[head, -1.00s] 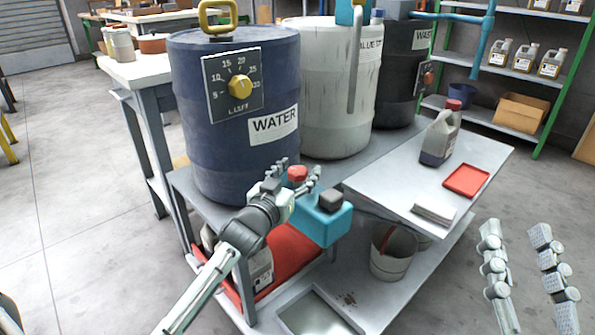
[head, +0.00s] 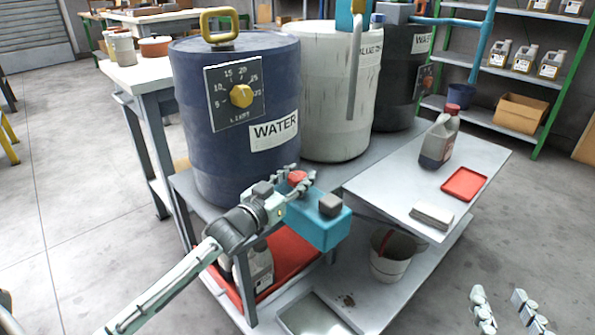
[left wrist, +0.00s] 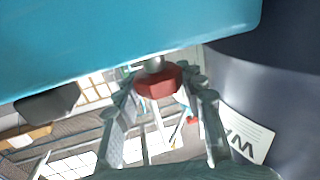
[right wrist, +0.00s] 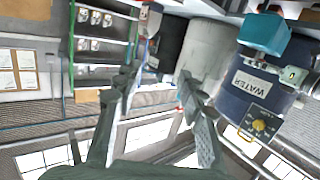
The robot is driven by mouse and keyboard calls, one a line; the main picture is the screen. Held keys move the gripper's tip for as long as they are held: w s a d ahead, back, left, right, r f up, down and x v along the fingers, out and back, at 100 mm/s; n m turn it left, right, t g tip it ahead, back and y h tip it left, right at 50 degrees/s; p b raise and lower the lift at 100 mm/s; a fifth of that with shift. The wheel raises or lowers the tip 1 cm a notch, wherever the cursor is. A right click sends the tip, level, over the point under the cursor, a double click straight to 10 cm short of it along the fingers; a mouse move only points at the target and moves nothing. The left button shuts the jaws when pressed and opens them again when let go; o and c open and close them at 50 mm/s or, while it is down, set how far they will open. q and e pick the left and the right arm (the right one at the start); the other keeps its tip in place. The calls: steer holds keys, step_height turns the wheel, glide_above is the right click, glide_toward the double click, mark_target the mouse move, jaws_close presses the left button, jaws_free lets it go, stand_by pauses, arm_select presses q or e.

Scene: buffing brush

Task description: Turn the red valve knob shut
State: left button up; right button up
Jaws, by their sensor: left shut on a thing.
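The red valve knob (head: 297,178) sits on a stem on the side of a teal block (head: 322,222) in front of the blue WATER drum. In the left wrist view the red knob (left wrist: 158,80) lies between my fingers, its stem running into the teal body (left wrist: 120,40). My left gripper (head: 296,184) is shut on the knob; its fingers partly hide it in the head view. My right gripper (head: 510,310) is at the lower right, away from the bench. Its fingers are apart and empty in the right wrist view (right wrist: 160,92).
The blue WATER drum (head: 235,165) with a yellow dial stands right behind the valve. A white drum (head: 325,105) and a dark drum (head: 400,85) stand further back. A side table (head: 400,190) holds a jug (head: 440,140) and a red tray (head: 464,184). A bucket (head: 392,257) stands below.

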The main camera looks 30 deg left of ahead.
arm_select(q)
steer(key=m+h, duration=0.2)
steer(key=h, duration=0.1)
steer(key=shift+d+r+g+p, duration=0.1)
steer(key=shift+g+p, duration=0.2)
steer(key=shift+m+h, duration=0.3)
steer(key=shift+h, duration=0.2)
arm_select(e)
steer(key=d+f+g, duration=0.1)
steer(key=d+f+h, duration=0.1)
steer(key=f, duration=0.1)
steer(key=s+d+f+g, duration=0.1)
steer(key=f, duration=0.1)
steer(key=shift+g+h, duration=0.3)
steer(key=shift+h, duration=0.1)
arm_select(q)
steer(key=o, duration=1.2)
steer(key=shift+s, duration=0.15)
steer(key=shift+s+a, duration=0.25)
steer(key=shift+s, duration=0.1)
steer(key=v, duration=1.1)
steer(key=shift+r, duration=0.1)
